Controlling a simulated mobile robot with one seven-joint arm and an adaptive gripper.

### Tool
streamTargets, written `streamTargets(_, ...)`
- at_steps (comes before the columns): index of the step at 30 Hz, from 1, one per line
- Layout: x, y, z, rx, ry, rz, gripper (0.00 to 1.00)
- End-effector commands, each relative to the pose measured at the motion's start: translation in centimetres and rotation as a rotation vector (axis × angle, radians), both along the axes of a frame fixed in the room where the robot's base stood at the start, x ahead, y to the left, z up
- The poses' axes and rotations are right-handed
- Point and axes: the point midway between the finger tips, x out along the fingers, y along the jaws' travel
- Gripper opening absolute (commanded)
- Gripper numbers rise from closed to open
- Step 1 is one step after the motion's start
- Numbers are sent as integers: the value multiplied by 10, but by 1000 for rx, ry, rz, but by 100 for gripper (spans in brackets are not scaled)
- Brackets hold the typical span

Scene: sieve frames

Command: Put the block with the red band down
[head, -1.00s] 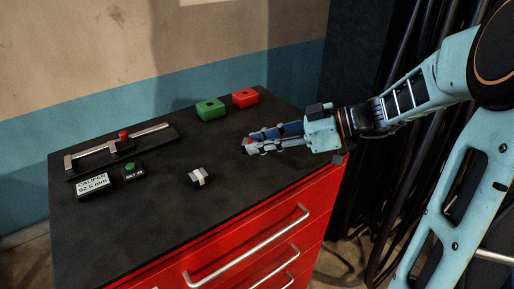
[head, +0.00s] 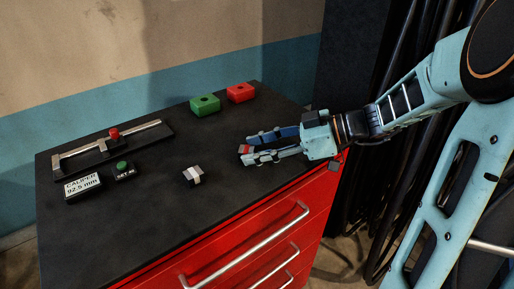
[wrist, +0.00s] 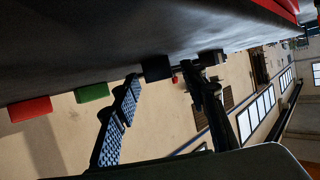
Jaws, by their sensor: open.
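The block with the red band (head: 246,149) is at my fingertips in the head view, low over or on the dark cabinet top. Only its red part and a pale edge show; the fingers hide part of it, and I cannot tell whether it touches the top. My gripper (head: 250,147) is open, its two fingers spread on either side of the block. The wrist view shows the open fingers too (wrist: 163,79), with a dark block (wrist: 155,67) between their tips; no band is readable there.
A white-banded block (head: 193,176) lies left of my gripper. Green (head: 205,105) and red (head: 240,93) boxes stand at the back. A caliper (head: 110,145), a "92.5 mm" display (head: 82,187) and a green button (head: 122,167) are at left. The middle of the top (head: 150,205) is clear.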

Motion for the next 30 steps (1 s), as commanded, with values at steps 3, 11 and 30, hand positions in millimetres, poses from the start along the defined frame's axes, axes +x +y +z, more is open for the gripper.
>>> streamTargets(3, 0, 0, 1, 0, 0, 0, 40)
streamTargets(11, -3, -24, 11, -3, -3, -6, 40)
streamTargets(30, -21, -109, 49, -1, 0, 0, 40)
